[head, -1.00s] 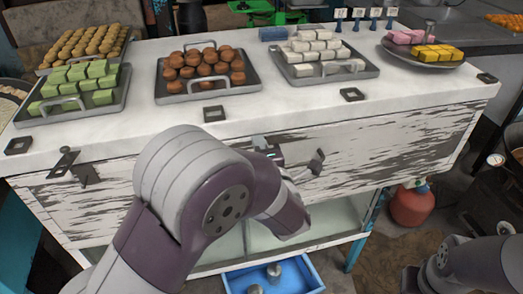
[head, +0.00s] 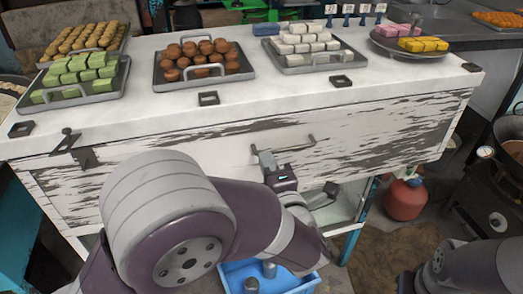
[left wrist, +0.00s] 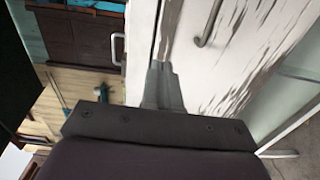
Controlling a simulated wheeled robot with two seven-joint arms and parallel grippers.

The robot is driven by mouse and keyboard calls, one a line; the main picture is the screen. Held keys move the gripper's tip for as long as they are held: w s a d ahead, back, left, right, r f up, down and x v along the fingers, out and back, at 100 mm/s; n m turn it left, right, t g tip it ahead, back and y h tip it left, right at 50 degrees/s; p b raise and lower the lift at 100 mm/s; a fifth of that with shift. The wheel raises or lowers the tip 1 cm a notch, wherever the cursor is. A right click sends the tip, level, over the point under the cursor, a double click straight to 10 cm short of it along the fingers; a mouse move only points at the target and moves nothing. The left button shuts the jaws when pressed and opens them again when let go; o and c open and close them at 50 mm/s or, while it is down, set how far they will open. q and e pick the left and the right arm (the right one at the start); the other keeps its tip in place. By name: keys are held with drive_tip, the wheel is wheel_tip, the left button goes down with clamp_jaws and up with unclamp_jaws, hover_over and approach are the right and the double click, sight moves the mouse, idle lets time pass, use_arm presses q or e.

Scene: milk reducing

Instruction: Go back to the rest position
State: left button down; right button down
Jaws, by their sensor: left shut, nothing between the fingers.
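My left gripper (head: 266,158) is in front of the white, worn cabinet drawer (head: 380,130), close to the left end of its metal handle (head: 285,144). The fingers are shut and empty. In the left wrist view, my left gripper (left wrist: 162,80) shows with its fingers together, pointing along the drawer front. The drawer handle (left wrist: 208,25) is ahead and to the right, apart from the fingers. My right arm shows only partly at the lower right of the head view. Its gripper is out of view.
Trays of green blocks (head: 88,95), brown balls (head: 205,85) and white blocks (head: 310,65) stand on the white tabletop (head: 270,95). A blue bin (head: 235,270) is below. A red canister (head: 405,199) stands on the floor at the right.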

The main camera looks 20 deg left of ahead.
use_arm(q)
drive_tip(key=s+d+f+m+g+h+p, duration=0.1)
drive_tip(key=s+d+f+m+g+h, duration=0.15)
drive_tip(key=d+f+m+h, duration=0.5)
drive_tip(key=s+d+f+m+g+h+p, duration=0.1)
drive_tip(key=d+f+m+g+h+p, duration=0.15)
drive_tip(key=d+m+h, duration=0.6)
drive_tip(key=s+a+r+m+g+y+p, duration=0.1)
drive_tip(key=s+a+m+g+y+p, duration=0.2)
drive_tip(key=a, duration=0.6)
drive_tip(key=s+a+r+m+g+y+p, duration=0.2)
drive_tip(key=s+a+m+g, duration=0.3)
drive_tip(key=a, duration=0.5)
drive_tip(key=shift+s+a+r+m+y+p, duration=0.15)
drive_tip(key=shift+s+r+m+y+p, duration=0.1)
drive_tip(key=shift+s+m+y+p, duration=0.4)
